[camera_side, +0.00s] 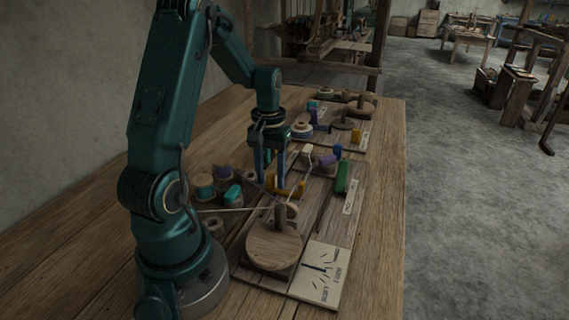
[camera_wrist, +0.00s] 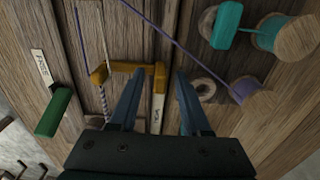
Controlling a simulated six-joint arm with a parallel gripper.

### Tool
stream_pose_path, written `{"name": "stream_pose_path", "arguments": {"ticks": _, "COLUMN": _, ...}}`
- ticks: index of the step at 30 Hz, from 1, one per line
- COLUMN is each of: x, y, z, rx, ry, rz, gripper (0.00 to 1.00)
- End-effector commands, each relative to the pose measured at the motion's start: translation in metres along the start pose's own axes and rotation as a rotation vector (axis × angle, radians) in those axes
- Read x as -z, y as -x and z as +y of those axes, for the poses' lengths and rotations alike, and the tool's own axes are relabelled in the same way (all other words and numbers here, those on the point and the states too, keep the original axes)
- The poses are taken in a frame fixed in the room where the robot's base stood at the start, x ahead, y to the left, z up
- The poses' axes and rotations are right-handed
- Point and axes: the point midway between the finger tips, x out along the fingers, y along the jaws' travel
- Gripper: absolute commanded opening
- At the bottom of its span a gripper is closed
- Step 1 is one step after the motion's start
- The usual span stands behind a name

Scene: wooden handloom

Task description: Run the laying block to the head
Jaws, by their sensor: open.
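My gripper (camera_side: 273,180) points straight down over the plank board, its fingers apart and empty. In the wrist view the gripper (camera_wrist: 156,82) has a yellow-orange bracket-shaped block (camera_wrist: 130,67) just beyond its fingertips. The bracket's right end lies between the fingers, and I see no contact. The bracket also shows beside the fingers in the side view (camera_side: 296,188). It may be the laying block, but I cannot tell for sure. A twisted pale cord (camera_wrist: 104,100) runs by its left end. I cannot tell which end is the head.
A green block (camera_wrist: 53,112) sits beside a labelled strip. Teal and purple thread spools (camera_wrist: 282,37) stand at the right in the wrist view. A round wooden disc (camera_side: 274,250) and a marked card (camera_side: 318,273) are at the near end. The table's right edge is clear.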

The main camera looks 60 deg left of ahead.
Motion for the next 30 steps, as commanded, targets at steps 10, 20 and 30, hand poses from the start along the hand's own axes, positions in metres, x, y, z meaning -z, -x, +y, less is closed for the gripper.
{"name": "stream_pose_path", "arguments": {"ticks": 10, "x": 0.0, "y": 0.0004, "z": 0.0, "rx": 0.0, "ry": 0.0, "rz": 0.0, "gripper": 0.0}}
{"name": "stream_pose_path", "arguments": {"ticks": 20, "x": 0.0001, "y": 0.0007, "z": 0.0, "rx": 0.0, "ry": 0.0, "rz": 0.001, "gripper": 0.0}}
{"name": "stream_pose_path", "arguments": {"ticks": 30, "x": 0.0002, "y": 0.0009, "z": 0.0, "rx": 0.0, "ry": 0.0, "rz": 0.001, "gripper": 0.0}}
